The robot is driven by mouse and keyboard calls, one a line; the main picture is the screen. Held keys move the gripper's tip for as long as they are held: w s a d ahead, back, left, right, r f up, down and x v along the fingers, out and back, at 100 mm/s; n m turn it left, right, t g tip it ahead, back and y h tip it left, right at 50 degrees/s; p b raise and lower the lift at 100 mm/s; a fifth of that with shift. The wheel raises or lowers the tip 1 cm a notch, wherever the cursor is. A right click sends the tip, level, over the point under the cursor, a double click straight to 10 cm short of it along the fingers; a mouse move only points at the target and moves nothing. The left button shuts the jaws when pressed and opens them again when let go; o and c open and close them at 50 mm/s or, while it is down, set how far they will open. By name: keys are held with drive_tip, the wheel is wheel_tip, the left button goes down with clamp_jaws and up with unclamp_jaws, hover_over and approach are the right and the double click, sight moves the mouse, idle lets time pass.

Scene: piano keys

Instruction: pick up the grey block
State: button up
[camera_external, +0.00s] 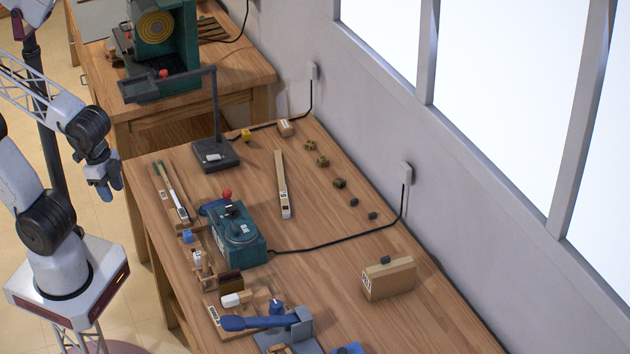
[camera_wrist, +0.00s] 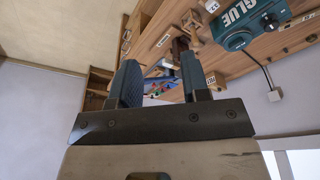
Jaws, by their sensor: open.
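Small dark grey blocks show in the external view. One (camera_external: 385,260) sits on top of a cardboard box (camera_external: 392,281) at the right of the bench. Two more, one (camera_external: 354,202) and another (camera_external: 372,215), lie on the bench near the wall, in line with several olive-brown blocks (camera_external: 340,183). I cannot tell which one is the task's grey block. My gripper (camera_external: 105,191) hangs off the bench's left edge, far from all of them. In the wrist view my gripper (camera_wrist: 160,64) is open, with nothing seen between its fingers. No grey block is clear there.
A teal machine (camera_external: 238,235) and a black stand (camera_external: 215,154) occupy the bench's left half. Blue-handled tools (camera_external: 262,321) lie at the front. A long wooden strip (camera_external: 282,185) lies mid-bench. Black cords run to wall sockets (camera_external: 406,173). The wood (camera_external: 325,245) between machine and box is mostly clear.

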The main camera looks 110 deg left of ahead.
drive_tip(key=shift+w, duration=0.1)
drive_tip(key=w+a+r+n, duration=0.1)
drive_tip(key=w+a, duration=0.3)
drive_tip(key=w, duration=0.5)
drive_tip(key=w+a+r+n, duration=0.2)
drive_tip(key=w+a, duration=0.2)
drive_tip(key=w, duration=0.5)
drive_tip(key=w+a+f+n+g, duration=0.15)
drive_tip(key=w+a+f, duration=0.25)
drive_tip(key=w+a, duration=0.95)
drive_tip(key=w+a+f+n, duration=0.1)
drive_tip(key=w+a+f, duration=0.4)
drive_tip(key=a, duration=0.6)
drive_tip(key=w+a+f+n, duration=0.2)
drive_tip(key=w+a+f, duration=0.3)
drive_tip(key=a+f, duration=0.4)
drive_tip(key=w+a+f+n+g, duration=0.1)
drive_tip(key=w+a+f+n, duration=0.1)
drive_tip(key=w+a+f, duration=0.3)
drive_tip(key=shift+w+a+f, duration=0.1)
drive_tip(key=shift+a+f, duration=0.4)
drive_tip(key=shift+a, duration=0.75)
drive_tip(key=shift+w+a+f, duration=0.1)
drive_tip(key=shift+a+f, duration=0.45)
drive_tip(key=shift+a, duration=0.75)
drive_tip(key=shift+a+f, duration=0.5)
drive_tip(key=shift+a, duration=0.75)
drive_tip(key=shift+a+f, duration=0.15)
drive_tip(key=shift+a, duration=0.05)
